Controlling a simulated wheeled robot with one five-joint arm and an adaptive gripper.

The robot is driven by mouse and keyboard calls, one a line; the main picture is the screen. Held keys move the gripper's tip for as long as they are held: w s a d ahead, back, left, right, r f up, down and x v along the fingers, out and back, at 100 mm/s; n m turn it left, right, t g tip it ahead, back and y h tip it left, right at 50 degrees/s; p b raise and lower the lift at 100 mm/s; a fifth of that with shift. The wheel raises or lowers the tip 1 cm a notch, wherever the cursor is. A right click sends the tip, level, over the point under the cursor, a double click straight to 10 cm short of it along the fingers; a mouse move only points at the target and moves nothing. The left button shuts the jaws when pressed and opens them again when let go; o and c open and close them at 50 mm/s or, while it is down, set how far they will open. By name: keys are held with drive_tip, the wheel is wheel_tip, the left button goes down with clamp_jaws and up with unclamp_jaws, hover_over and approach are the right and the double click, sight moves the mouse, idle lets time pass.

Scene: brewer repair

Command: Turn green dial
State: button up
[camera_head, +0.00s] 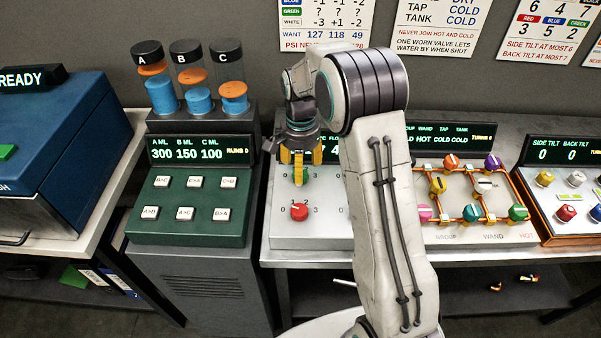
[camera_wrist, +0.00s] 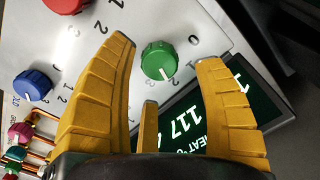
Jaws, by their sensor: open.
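The green dial (camera_wrist: 160,62) is a ribbed round knob with a white pointer mark on a light panel with printed numerals. In the wrist view it lies in the gap between the yellow fingers of my gripper (camera_wrist: 167,52), with clear space to both side fingertips. A third, shorter finger stands below the dial in that view. The gripper is open and holds nothing. My arm hides much of the panel to the right.
A red dial (camera_head: 299,212) sits in front of the green one, and a blue dial (camera_wrist: 33,84) is on the same panel. A lit display (camera_wrist: 190,120) stands behind the green dial. A green button box (camera_head: 190,205) stands left; a panel of colored valves (camera_head: 470,205) is right.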

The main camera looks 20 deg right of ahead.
drive_tip(key=shift+f, duration=1.7)
drive_tip(key=c, duration=1.2)
